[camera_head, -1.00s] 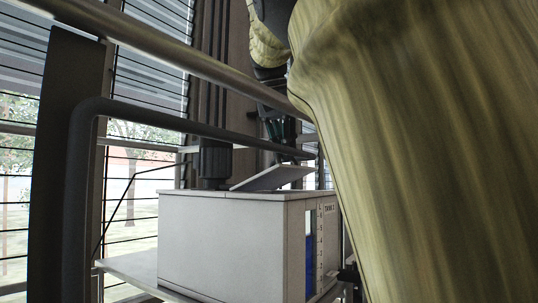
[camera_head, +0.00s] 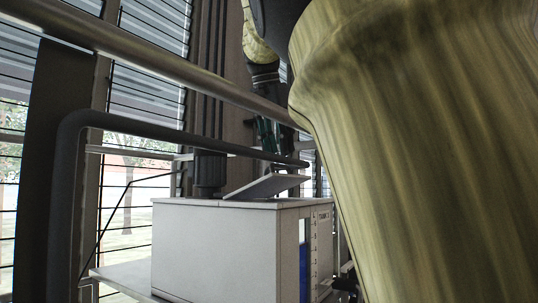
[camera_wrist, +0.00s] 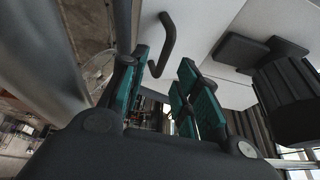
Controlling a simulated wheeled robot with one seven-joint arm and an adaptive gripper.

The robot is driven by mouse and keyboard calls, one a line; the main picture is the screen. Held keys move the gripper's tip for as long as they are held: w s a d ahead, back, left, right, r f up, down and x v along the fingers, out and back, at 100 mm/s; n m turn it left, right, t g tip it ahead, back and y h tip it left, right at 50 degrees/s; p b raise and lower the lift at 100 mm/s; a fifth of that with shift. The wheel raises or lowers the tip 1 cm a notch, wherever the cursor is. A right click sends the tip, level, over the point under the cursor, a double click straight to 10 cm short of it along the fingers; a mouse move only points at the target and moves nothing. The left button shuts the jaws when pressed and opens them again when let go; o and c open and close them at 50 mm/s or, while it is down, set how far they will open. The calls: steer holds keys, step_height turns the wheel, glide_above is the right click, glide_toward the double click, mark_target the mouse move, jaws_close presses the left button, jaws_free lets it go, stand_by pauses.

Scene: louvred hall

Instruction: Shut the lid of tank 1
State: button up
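Tank 1 (camera_head: 215,245) is a white box with a blue level strip (camera_head: 303,270) on its right face. Its pale lid (camera_head: 268,187) stands tilted up from the top, partly open, with its raised edge to the right. My gripper (camera_head: 276,150) is above the lid, its teal fingers pointing down and partly hidden by a rail. In the wrist view my gripper (camera_wrist: 163,65) is open, fingers apart.
A dark ribbed cylinder (camera_head: 209,173) stands behind the tank's top. The tank sits on a pale shelf (camera_head: 120,278). Louvred windows are behind.

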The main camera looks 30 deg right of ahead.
steer(key=v, duration=0.9)
steer(key=shift+a, duration=0.2)
steer(key=shift+d+r, duration=0.1)
steer(key=shift+c, duration=0.2)
